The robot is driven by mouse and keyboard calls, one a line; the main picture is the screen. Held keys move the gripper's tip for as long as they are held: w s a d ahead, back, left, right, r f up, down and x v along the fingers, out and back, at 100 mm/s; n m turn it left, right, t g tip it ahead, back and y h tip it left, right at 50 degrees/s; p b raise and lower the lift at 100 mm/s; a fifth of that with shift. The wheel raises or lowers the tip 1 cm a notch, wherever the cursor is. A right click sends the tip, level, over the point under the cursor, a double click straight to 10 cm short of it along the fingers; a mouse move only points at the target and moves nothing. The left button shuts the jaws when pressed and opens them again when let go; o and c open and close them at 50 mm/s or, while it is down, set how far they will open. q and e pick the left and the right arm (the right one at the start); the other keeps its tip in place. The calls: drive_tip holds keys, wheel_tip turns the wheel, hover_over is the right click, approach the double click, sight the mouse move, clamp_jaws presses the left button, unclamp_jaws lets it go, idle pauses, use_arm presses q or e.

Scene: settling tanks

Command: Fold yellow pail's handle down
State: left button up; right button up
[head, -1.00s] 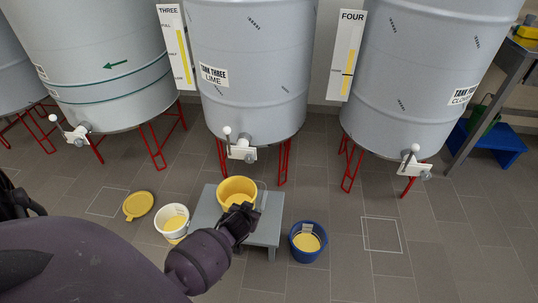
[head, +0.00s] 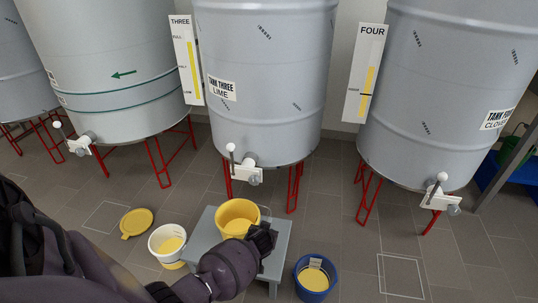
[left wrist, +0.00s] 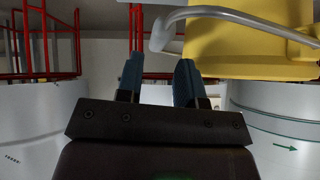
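The yellow pail (head: 236,218) stands upright on a grey stand, with its open top facing up. My left gripper (head: 266,236) is at the pail's near right side, partly in front of it. In the left wrist view, the yellow pail (left wrist: 250,45) fills the upper right. Its grey handle (left wrist: 215,12) curves across the top, its bend just beyond my fingertips. My left gripper (left wrist: 160,72) has its two blue fingers apart with nothing between them. Whether they touch the handle cannot be told. My right gripper is not in view.
The grey stand (head: 204,238) carries the pail. A white pail (head: 165,241) and a yellow lid (head: 136,222) are at left; a blue pail (head: 315,278) is at right. Tank Three (head: 262,110), with its valve (head: 247,172), rises behind. Floor farther right is clear.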

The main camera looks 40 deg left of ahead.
use_arm(q)
drive_tip(key=b+x, duration=0.1)
drive_tip(key=x, duration=0.3)
drive_tip(key=shift+s+f+b, duration=0.1)
drive_tip(key=shift+f+b, duration=0.1)
drive_tip(key=shift+b, duration=0.15)
drive_tip(key=shift+w+a, duration=0.1)
drive_tip(key=shift+w, duration=0.15)
drive_tip(key=shift+r, duration=0.1)
drive_tip(key=shift+c, duration=0.3)
clamp_jaws()
